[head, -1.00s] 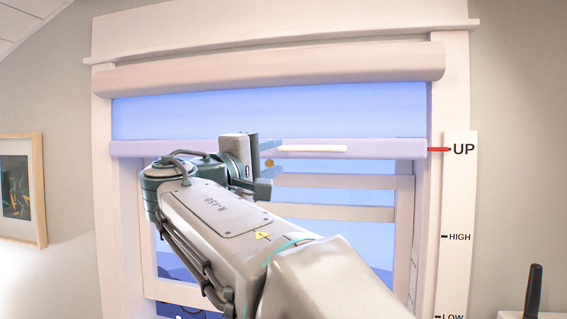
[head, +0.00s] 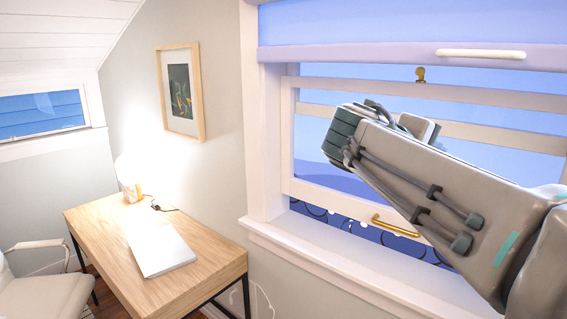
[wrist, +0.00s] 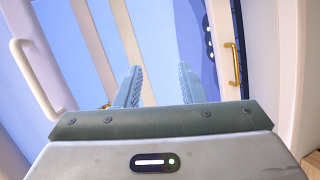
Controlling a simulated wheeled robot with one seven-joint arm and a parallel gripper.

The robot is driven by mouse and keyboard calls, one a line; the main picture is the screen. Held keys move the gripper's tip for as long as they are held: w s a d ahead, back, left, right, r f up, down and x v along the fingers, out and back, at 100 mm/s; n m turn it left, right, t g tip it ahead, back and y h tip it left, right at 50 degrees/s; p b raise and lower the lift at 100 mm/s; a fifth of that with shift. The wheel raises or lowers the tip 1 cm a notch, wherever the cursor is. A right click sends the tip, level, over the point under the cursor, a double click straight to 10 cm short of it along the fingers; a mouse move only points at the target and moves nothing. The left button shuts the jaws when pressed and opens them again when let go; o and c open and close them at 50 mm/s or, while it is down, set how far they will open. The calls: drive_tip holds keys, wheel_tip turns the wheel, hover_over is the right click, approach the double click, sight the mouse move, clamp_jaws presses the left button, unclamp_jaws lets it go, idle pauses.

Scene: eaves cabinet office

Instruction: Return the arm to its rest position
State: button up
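My arm (head: 440,185) reaches in from the right in the head view, in front of the window. Its wrist end hides the gripper's fingers there. In the wrist view my gripper (wrist: 158,88) is open, with a gap between its two ridged blue-grey fingers and nothing between them. The blind's bottom bar (head: 350,56) with its white handle (head: 480,54) is above the arm in the head view. The white handle also shows at the left of the wrist view (wrist: 35,80), apart from the fingers.
A brass window handle (head: 395,226) sits on the lower sash, left of my arm. A wooden desk (head: 112,245) with a closed laptop (head: 160,248) and a lit lamp stands at the left, beside a white chair (head: 40,285). The window sill (head: 330,262) juts out below.

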drive_tip(key=s+a+f+m+g+y, duration=0.1)
drive_tip(key=s+a+f+y, duration=0.2)
drive_tip(key=f, duration=0.7)
drive_tip(key=s+a+f+m+g+y, duration=0.1)
drive_tip(key=s+a+f+m+y, duration=0.1)
drive_tip(key=s+a+f+y, duration=0.2)
drive_tip(key=s+a+f+m+g+y, duration=0.2)
drive_tip(key=s+a+f+y, duration=0.2)
drive_tip(key=s+f, duration=0.5)
wheel_tip(320, 180, down, 7)
drive_tip(key=shift+r+y, duration=0.2)
drive_tip(key=shift+y, duration=0.3)
